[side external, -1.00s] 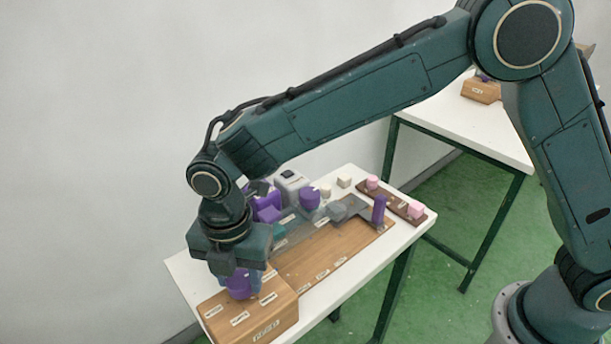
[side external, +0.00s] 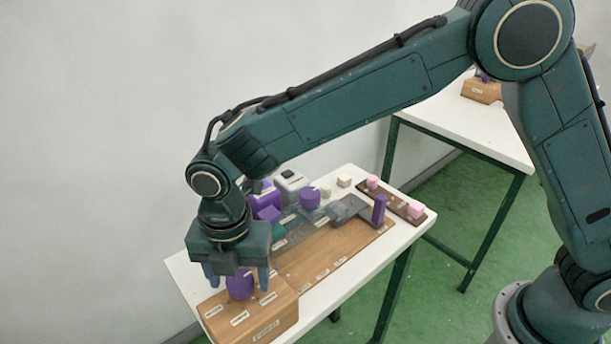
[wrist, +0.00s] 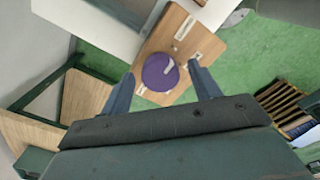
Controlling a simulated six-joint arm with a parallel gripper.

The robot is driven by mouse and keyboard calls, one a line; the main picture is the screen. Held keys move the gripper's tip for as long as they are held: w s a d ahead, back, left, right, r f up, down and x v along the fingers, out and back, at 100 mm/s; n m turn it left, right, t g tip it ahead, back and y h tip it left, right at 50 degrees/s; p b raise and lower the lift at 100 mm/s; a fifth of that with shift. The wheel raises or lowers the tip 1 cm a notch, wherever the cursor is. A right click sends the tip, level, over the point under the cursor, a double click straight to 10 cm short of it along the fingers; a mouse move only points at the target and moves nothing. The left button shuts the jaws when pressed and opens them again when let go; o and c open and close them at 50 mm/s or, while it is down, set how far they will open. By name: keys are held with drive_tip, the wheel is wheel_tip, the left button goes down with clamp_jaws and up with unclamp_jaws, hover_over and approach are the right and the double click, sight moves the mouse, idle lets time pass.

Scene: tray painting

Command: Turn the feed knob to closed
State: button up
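The purple feed knob (side external: 240,285) stands on top of a wooden box (side external: 262,318) with small white labels at the near end of the white table. In the wrist view the round knob (wrist: 160,72) shows a pale pointer mark on its top, and labels lie around it on the wooden face (wrist: 206,42). My gripper (side external: 237,275) is right above the box with its blue fingers spread, one on each side of the knob. In the wrist view my gripper (wrist: 163,88) shows a gap between each finger and the knob. The label words are too small to read.
A wooden board (side external: 318,262) with a grey slide and a purple upright handle (side external: 379,209) lies behind the box. Several purple parts and a grey device (side external: 291,186) stand at the table's back. A dark strip with pink knobs (side external: 415,209) is at the far right.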

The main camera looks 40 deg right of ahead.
sight(240, 278)
drive_tip(key=shift+r, duration=0.1)
wheel_tip(240, 278, up, 14)
drive_tip(key=shift+f, duration=0.2)
idle(0.6)
drive_tip(key=shift+d, duration=0.15)
